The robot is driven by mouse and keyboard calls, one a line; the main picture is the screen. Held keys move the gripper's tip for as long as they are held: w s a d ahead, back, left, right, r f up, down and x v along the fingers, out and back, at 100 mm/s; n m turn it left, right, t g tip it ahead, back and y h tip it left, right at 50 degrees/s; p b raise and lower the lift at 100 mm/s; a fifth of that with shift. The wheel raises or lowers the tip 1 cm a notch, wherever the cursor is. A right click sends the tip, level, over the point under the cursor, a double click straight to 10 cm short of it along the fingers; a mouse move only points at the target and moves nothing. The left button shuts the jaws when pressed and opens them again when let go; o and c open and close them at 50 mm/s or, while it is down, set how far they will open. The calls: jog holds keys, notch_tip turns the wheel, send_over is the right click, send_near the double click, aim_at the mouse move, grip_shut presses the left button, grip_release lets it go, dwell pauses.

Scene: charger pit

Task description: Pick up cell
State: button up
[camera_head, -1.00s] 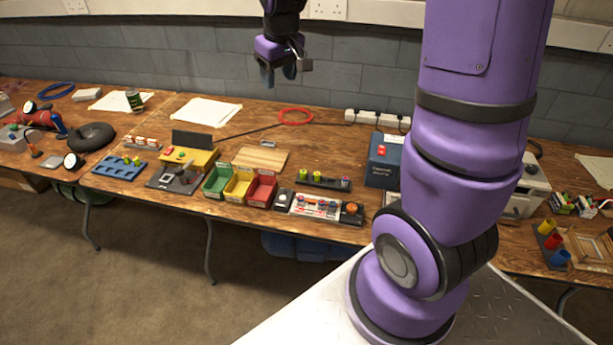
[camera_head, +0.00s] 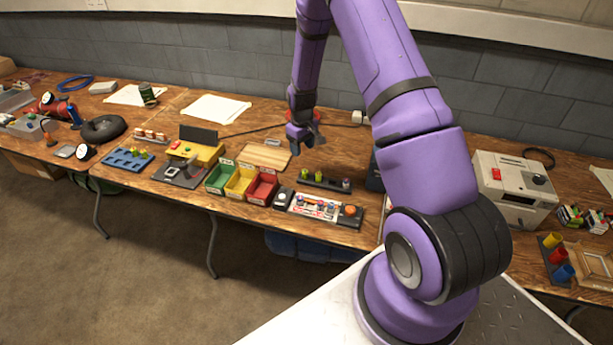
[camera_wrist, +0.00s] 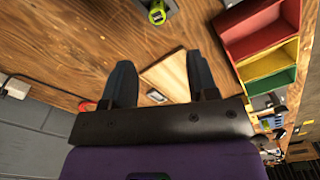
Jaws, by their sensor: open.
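Yellow-green cells (camera_head: 319,176) stand in a dark rack (camera_head: 332,186) behind the board with small coloured parts. One cell also shows at the top edge of the wrist view (camera_wrist: 157,15), beyond my fingertips. More yellow-green cells (camera_head: 143,153) sit at the blue block (camera_head: 124,160) on the left. My gripper (camera_head: 299,138) hangs above the bench, behind and left of the dark rack, near the wooden board. In the wrist view its two fingers (camera_wrist: 162,75) are apart with nothing between them but the view of the board and bench.
Green, yellow and red bins (camera_head: 262,187) stand left of the rack. A wooden board (camera_head: 264,155) lies behind them. A dark box, partly hidden by my arm, and a cream machine (camera_head: 512,187) stand to the right. Bare bench surface lies behind the rack.

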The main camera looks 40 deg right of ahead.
aim_at(305, 171)
notch_tip(305, 171, down, 6)
jog(key=shift+r, duration=0.1)
jog(key=shift+s+d+f, duration=0.1)
jog(key=shift+s+f, duration=0.1)
jog(key=shift+f, duration=1.15)
jog(key=shift+s+d+f, duration=0.1)
jog(key=shift+s+f, duration=0.1)
jog(key=shift+f, duration=1.1)
grip_shut()
